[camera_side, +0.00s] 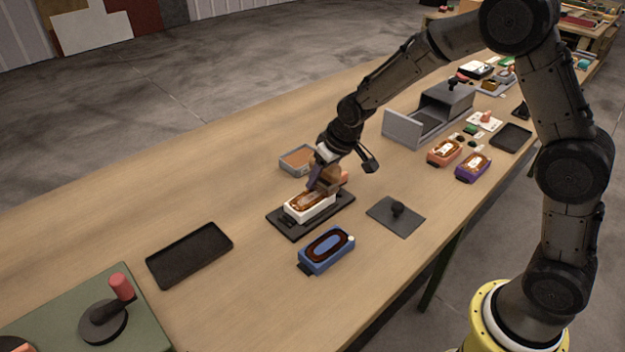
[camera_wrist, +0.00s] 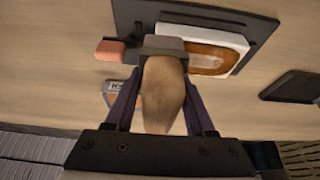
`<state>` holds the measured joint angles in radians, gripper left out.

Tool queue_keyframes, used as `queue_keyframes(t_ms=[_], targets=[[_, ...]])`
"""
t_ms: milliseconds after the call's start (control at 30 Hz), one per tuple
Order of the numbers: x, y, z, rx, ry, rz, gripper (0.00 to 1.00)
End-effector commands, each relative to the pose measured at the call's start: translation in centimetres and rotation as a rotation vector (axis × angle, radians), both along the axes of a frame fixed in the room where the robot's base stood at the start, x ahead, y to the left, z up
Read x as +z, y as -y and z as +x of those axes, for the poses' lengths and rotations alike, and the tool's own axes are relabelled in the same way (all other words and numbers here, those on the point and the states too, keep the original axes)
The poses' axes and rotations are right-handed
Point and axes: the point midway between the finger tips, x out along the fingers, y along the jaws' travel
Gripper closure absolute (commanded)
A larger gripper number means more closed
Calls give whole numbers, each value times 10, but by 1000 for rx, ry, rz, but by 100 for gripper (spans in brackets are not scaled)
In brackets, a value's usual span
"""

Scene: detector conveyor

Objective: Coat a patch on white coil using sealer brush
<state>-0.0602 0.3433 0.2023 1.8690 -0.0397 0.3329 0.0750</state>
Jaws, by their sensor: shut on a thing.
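The white coil (camera_side: 297,213) sits on a black tray (camera_side: 286,229) in the middle of the table, with a brown oval winding on top. In the wrist view the white coil (camera_wrist: 229,44) shows at the upper right, partly hidden by the brush. The sealer brush (camera_side: 327,184) has a brown body and is held over the coil's far right end. My gripper (camera_side: 318,174) is shut on the brush's brown handle (camera_wrist: 162,92), with the fingers on both sides of it. I cannot tell whether the bristles touch the coil.
A blue coil (camera_side: 327,262) stands just in front of the tray. A grey plate with a black knob (camera_side: 396,216) lies to the right. An empty black tray (camera_side: 189,255) lies left. A grey box with brown contents (camera_side: 297,160) is behind. Orange (camera_side: 444,152) and purple (camera_side: 473,167) coils stand further right.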

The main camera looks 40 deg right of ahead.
Motion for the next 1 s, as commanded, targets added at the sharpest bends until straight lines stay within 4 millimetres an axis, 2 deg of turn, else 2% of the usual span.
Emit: queue_keyframes(t_ms=[167,300,1000], targets=[[-1,18,-1,-4,-1,1,90],[26,15,1,0,6,0,90],[82,14,0,0,3,0,90]])
